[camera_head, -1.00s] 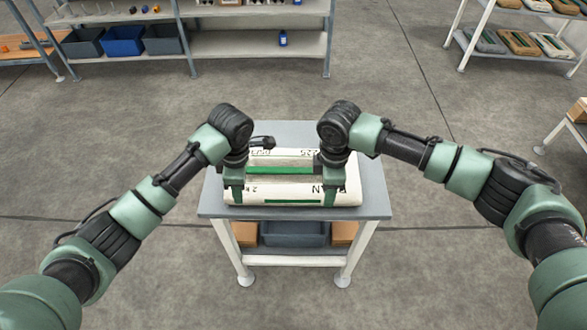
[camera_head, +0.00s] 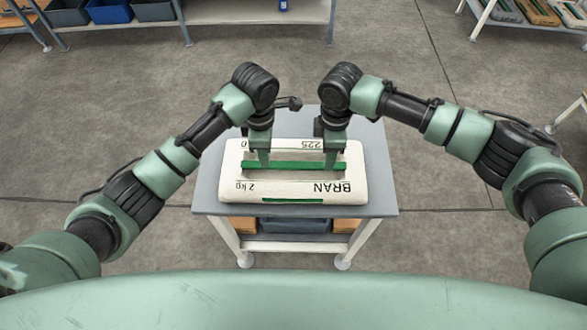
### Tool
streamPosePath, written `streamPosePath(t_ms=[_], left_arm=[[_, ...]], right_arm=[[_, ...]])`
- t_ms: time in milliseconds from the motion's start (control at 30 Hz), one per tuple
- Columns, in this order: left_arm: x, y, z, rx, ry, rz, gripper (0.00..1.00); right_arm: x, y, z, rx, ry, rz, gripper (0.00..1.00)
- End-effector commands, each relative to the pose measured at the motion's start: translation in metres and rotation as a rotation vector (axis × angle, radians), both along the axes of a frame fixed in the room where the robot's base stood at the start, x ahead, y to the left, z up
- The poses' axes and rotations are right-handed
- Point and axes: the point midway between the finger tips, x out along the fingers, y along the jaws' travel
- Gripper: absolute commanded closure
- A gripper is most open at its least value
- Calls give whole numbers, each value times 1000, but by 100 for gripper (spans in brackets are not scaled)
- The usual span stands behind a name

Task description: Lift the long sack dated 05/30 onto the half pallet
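The long sack (camera_head: 293,189) is cream-white with a green band and dark print, including "BRAN" and "2 kg", upside down to me. It lies flat across the grey top of a small table; most of its date is unreadable or covered. My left gripper (camera_head: 262,160) points down over the sack's left half. My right gripper (camera_head: 331,161) points down over its right half. Both sets of fingers appear over the band; I cannot tell whether they touch it or how far apart the fingers stand. I cannot make out the half pallet.
The small table (camera_head: 215,207) has a lower shelf with a dark bin (camera_head: 295,225) between brown boxes. Shelving (camera_head: 240,12) with blue and grey bins stands at the back left. Another rack (camera_head: 508,10) with sacks stands at the back right. Bare floor surrounds the table.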

Motion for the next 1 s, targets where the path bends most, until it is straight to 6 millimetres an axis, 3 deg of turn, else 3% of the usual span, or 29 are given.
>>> streamPosePath(t_ms=[400, 833, 967, 1000], left_arm=[[-1, 1, -60, 2, 4, 0, 65], [-1, 1, -69, 1, 1, 0, 65], [-1, 0, -69, 1, 1, 0, 99], [-1, 0, -69, 1, 1, 0, 100]], right_arm=[[0, -1, -60, -2, 2, -1, 51], [0, -1, -69, -1, 0, 0, 51], [0, 0, -69, -1, 0, 0, 84], [0, 0, -69, -1, 0, 0, 95]])
